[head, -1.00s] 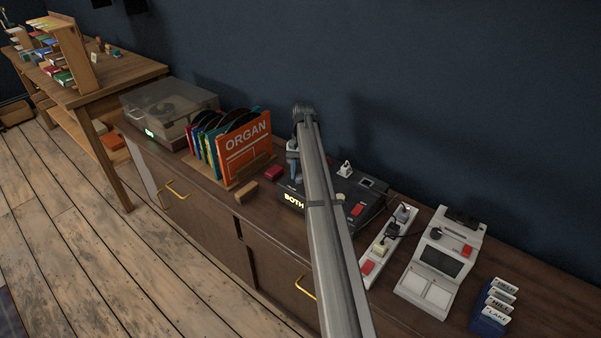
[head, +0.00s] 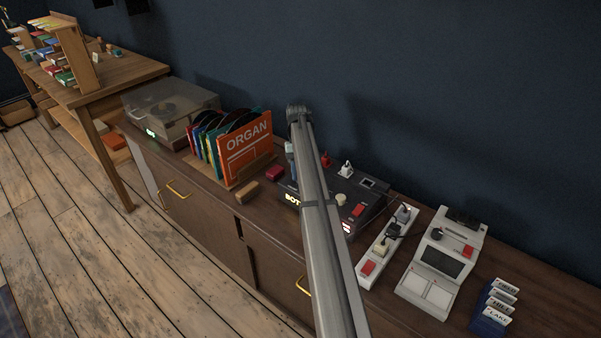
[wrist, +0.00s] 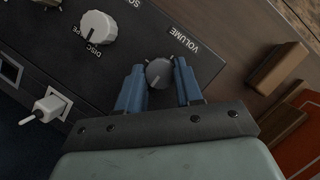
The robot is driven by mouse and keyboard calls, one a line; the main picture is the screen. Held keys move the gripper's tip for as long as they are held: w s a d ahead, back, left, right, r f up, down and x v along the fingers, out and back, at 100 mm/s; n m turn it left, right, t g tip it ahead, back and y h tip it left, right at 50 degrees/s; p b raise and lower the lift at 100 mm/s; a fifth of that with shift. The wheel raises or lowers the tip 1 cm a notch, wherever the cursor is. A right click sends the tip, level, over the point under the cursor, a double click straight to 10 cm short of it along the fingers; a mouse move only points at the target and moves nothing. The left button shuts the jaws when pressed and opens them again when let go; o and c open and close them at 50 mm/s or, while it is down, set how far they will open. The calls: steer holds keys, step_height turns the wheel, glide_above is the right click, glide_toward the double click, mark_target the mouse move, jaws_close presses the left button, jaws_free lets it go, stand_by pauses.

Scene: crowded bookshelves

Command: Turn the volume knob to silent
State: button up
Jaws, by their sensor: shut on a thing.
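The volume knob (wrist: 159,73) is a dark grey round knob with a pale pointer line, on a black device panel beside the printed word VOLUME. In the wrist view, my gripper (wrist: 160,82) has its two blue fingers on either side of this knob, shut on it. In the head view, the black device (head: 372,207) stands on the cabinet, partly hidden behind my arm. The volume knob is hidden in the head view.
A white knob marked DISC and TAPE (wrist: 98,28) and a white toggle switch (wrist: 47,106) sit on the same panel. A record rack (head: 245,148) stands left of the device, a power strip (head: 385,245) right of it. A wooden block (head: 247,191) lies near the front edge.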

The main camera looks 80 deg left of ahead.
steer(key=o, duration=1)
steer(key=shift+o, duration=0.2)
